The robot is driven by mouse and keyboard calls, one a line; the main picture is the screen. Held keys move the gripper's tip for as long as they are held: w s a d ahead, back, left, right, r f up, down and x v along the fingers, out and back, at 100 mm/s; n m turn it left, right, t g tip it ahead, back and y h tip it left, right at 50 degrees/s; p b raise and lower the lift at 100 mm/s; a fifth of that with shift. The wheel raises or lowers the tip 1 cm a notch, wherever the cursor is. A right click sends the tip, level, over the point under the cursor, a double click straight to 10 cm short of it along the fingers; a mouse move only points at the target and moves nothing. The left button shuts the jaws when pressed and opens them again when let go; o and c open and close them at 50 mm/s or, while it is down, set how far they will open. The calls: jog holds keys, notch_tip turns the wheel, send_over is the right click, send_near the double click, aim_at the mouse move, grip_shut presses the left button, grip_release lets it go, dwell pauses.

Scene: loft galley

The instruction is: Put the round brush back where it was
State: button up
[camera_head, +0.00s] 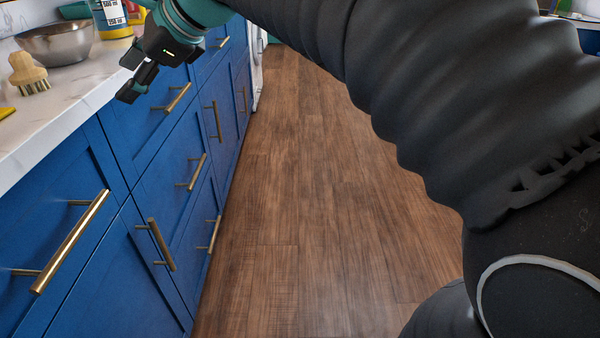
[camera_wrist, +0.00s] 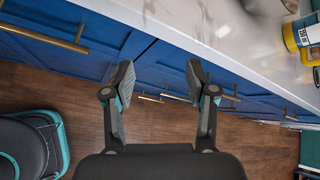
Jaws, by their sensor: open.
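A round wooden brush (camera_head: 28,72) with a pale knob and dark bristles stands on the marble counter (camera_head: 60,95) at the left of the head view, bristles down. My gripper (camera_head: 130,76) is open and empty at the counter's front edge, right of the brush and apart from it. In the wrist view its two fingers (camera_wrist: 159,80) are spread, with blue cabinet fronts and the floor behind them. I cannot make out the brush in the wrist view.
A metal bowl (camera_head: 62,42) and a blue-and-yellow bottle (camera_head: 111,18) stand on the counter behind the brush. A yellow item (camera_head: 6,112) lies near the front left. Blue cabinets with protruding brass handles (camera_head: 75,240) line the left. The wooden floor (camera_head: 290,200) is clear.

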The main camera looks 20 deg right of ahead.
jog(key=s+d+f+n+h, duration=0.4)
jog(key=s+d+f+n, duration=0.4)
jog(key=f, duration=0.4)
jog(key=s+d+f+n+h, duration=0.5)
jog(key=s+d+f+n, duration=0.4)
jog(key=s+d+f, duration=0.2)
notch_tip(320, 180, down, 2)
jog(key=shift+s+d+f, duration=0.15)
jog(key=shift+s+f, duration=0.05)
jog(key=shift+s, duration=0.65)
